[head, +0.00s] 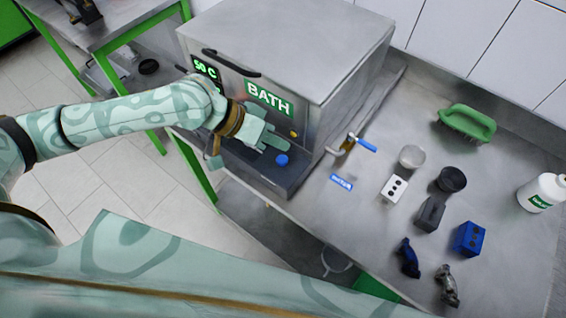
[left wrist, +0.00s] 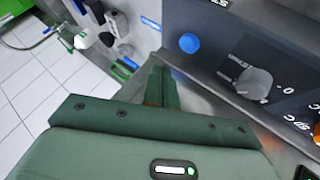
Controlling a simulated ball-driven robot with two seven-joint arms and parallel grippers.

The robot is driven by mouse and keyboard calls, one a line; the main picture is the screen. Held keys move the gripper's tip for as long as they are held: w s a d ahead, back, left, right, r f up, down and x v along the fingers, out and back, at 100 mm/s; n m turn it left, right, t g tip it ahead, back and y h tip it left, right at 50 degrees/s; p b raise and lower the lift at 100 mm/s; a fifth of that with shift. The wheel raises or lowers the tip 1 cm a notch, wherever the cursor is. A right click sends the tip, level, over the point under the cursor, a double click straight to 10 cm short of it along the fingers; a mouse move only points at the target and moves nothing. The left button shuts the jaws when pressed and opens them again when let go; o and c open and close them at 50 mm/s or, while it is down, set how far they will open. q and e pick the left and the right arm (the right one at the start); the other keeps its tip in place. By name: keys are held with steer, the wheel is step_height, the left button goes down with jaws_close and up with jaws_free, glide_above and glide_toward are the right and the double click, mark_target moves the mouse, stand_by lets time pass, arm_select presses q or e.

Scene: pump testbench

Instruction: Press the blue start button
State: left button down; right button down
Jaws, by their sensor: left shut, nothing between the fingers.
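The blue start button (head: 282,160) is a round cap on the lower front panel of the grey bath unit (head: 330,65). It also shows in the left wrist view (left wrist: 189,43), uncovered on the dark panel. My left gripper (head: 284,145) is shut and empty, its fingertips close to the button, just above it in the head view. In the left wrist view the shut fingers (left wrist: 161,82) point up the picture, to the left of and below the button, with a gap in the picture. My right gripper is not in view.
Beside the button is a grey dial (left wrist: 252,82). A valve with a blue handle (head: 361,144) sticks out right of the bath. On the steel bench stand a white block (head: 394,189), a blue block (head: 468,238), a green brush (head: 467,122) and a white bottle (head: 541,192).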

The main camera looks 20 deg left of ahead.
mark_target(288, 159)
arm_select(q)
steer(key=shift+f, duration=1.4)
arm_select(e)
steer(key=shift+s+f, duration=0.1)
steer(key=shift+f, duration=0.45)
arm_select(q)
steer(key=shift+f, duration=0.2)
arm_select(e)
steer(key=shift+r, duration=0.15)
arm_select(q)
steer(key=shift+f, duration=0.25)
